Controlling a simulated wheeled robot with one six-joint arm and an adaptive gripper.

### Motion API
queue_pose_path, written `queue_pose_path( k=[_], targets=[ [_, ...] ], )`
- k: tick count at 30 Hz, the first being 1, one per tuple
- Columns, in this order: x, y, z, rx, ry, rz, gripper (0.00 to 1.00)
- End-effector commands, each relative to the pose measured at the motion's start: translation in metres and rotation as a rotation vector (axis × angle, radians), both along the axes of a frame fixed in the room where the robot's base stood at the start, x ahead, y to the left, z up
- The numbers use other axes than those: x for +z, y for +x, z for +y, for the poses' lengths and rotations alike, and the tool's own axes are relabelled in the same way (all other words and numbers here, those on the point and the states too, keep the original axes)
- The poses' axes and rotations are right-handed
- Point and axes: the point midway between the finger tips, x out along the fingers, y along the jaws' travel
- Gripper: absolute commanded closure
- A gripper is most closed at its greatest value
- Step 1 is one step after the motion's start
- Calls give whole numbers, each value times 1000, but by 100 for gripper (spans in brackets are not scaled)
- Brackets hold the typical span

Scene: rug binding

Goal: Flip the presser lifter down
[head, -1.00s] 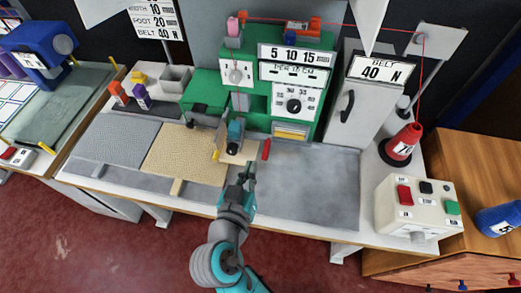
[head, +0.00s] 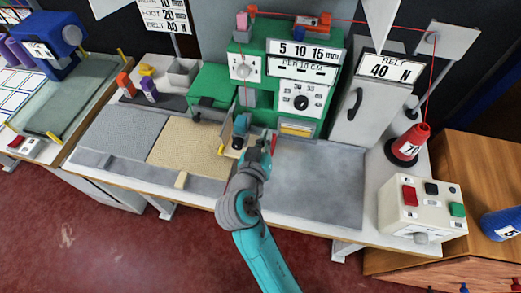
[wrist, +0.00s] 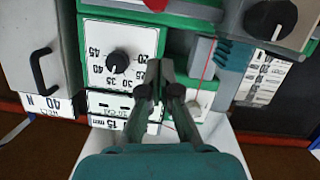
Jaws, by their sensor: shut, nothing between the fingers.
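The green binding machine (head: 222,82) stands at the back of the table. A small red lever (head: 274,144) is at the right of its sewing area, seemingly the presser lifter; its exact pose is hard to tell. My gripper (head: 262,142) is just left of this lever in the head view, apart or touching I cannot tell. In the wrist view my gripper (wrist: 160,68) is shut and empty in front of the machine's dial panel (wrist: 130,42). A red part (wrist: 155,4) shows at the top edge there, cut off.
A blue-grey part (head: 240,124) stands close left of my gripper. A grey cabinet (head: 359,105), red thread cone (head: 409,146) and button box (head: 422,207) stand to the right. The grey table surface (head: 320,185) right of my gripper is clear.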

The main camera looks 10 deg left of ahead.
Motion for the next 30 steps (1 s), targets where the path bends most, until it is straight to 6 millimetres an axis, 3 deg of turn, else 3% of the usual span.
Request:
queue_pose_path(
  k=[3,9,23,30],
  targets=[
    [-18,1,-4,-1,-4,3,100],
    [-36,0,-7,0,-1,1,100],
    [-40,0,-8,0,0,-1,100],
    [-68,0,-8,0,-3,4,100]
  ],
)
